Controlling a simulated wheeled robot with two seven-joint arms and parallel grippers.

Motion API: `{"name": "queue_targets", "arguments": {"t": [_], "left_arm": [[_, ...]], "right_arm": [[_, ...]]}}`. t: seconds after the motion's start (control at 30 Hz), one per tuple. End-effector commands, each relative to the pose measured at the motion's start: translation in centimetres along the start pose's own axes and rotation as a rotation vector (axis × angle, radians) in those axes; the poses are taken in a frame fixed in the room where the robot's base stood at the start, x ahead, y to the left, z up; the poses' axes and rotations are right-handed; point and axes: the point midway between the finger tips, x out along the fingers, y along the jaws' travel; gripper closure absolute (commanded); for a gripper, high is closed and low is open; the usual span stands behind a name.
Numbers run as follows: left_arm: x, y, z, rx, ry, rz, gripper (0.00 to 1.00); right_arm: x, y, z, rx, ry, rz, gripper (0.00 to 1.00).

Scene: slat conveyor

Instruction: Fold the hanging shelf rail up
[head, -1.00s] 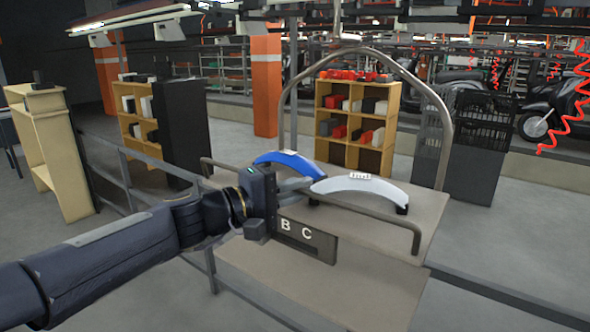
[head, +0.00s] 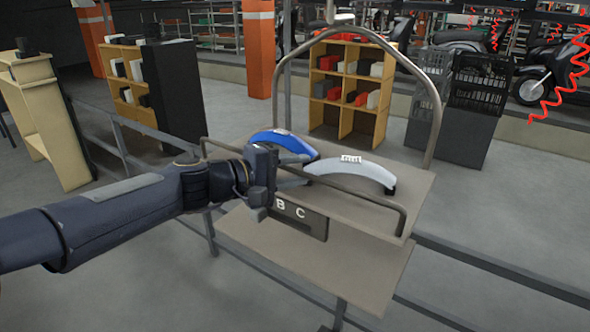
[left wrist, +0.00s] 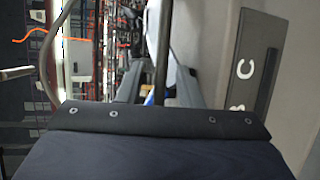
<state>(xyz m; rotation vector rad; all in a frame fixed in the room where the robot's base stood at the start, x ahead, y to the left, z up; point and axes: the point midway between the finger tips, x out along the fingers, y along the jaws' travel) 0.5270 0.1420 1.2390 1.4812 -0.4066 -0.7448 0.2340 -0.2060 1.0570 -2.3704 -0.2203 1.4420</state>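The hanging shelf (head: 420,190) is a grey-brown board under a bent-tube arch. Its rail (head: 368,199) is a thin dark tube along the near side, its right end bending down to the shelf. My left gripper (head: 298,180) is at the near side of the shelf, by the rail and just above the dark plate marked B C (head: 300,217). My arm hides part of the rail, and I cannot tell whether the fingers touch it or are open. The plate also shows in the left wrist view (left wrist: 255,70). My right gripper is not in view.
A blue curved part (head: 285,142) and a white curved part (head: 350,172) lie on the shelf, close to my gripper. A lower board (head: 350,270) hangs beneath. Behind stand a wooden rack (head: 345,95) and black crates (head: 480,85). Floor rails run at left and right.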

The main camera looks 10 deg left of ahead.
Motion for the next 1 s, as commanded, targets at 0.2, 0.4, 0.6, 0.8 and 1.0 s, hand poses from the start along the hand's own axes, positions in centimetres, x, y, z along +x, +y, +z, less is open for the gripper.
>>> {"name": "queue_targets", "arguments": {"t": [0.2,0.4,0.6,0.8,1.0], "left_arm": [[-0.1,0.0,0.0,0.0,0.0,0.0,0.68],[-2.0,-0.1,-0.1,0.003,0.004,0.002,0.68],[-5.5,-0.1,0.0,0.003,0.004,0.002,0.68],[-7.5,-0.1,0.0,0.001,0.002,0.0,0.68],[-7.8,0.0,0.0,-0.001,-0.001,0.0,0.68]], "right_arm": [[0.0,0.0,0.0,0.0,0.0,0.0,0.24],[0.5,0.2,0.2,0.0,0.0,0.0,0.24],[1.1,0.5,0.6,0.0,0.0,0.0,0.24],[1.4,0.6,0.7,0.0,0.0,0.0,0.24],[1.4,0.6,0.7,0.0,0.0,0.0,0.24]]}}
